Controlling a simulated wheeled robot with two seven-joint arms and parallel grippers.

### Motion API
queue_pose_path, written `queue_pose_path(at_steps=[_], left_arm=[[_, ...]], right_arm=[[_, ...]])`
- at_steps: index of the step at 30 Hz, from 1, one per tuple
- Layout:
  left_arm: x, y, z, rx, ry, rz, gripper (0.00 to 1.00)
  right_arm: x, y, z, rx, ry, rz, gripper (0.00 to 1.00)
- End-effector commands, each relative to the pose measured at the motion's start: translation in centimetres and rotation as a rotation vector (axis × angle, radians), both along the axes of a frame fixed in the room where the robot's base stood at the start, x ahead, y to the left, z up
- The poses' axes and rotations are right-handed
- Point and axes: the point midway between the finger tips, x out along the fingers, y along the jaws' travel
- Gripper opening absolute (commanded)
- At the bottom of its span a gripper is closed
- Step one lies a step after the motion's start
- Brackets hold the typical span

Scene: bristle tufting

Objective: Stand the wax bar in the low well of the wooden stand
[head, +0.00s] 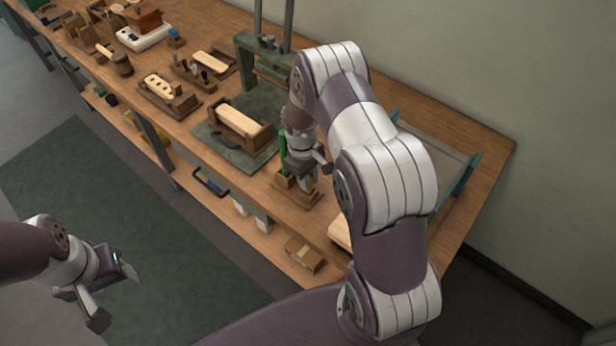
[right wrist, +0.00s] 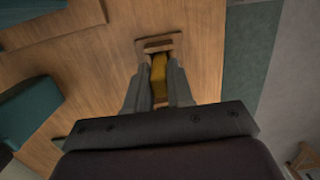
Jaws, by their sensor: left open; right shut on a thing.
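The yellow wax bar (right wrist: 158,74) is between the two fingers of my right gripper (right wrist: 160,88) in the right wrist view. The right gripper is shut on it. The wooden stand (right wrist: 174,38) lies just beyond the fingertips in that view, and the bar overlaps it. I cannot tell whether the bar's end is inside the low well. In the head view my right gripper (head: 303,184) is low over the stand (head: 314,201) near the bench's front edge, and hides the bar. My left gripper (head: 112,296) is open and empty, out over the floor mat.
A green upright thing (head: 282,145) stands close behind the right gripper. A brush block in a wooden holder (head: 242,122) sits on a dark mat to the left. A press with posts (head: 262,45) stands at the back.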

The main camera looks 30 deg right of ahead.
Motion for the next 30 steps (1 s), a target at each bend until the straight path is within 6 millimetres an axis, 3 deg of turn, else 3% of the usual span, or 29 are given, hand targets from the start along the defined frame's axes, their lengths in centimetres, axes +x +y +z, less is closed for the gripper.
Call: queue_pose_path(at_steps=[20,21,23,29,30], left_arm=[[0.00,0.00,-0.37,0.000,0.000,0.000,0.55],[0.00,0.00,-0.32,0.000,0.000,0.000,0.55],[0.00,0.00,-0.31,0.000,0.000,0.000,0.55],[0.00,0.00,-0.31,0.000,0.000,0.000,0.55],[0.00,0.00,-0.31,0.000,0.000,0.000,0.55]], right_arm=[[0.00,0.00,-0.64,0.000,0.000,0.000,0.00],[0.01,0.00,-0.59,0.000,0.000,0.000,0.32],[0.00,-0.01,-0.57,0.000,0.000,0.000,0.51],[0.00,0.00,-0.58,0.000,0.000,0.000,0.52],[0.00,0.00,-0.58,0.000,0.000,0.000,0.58]])
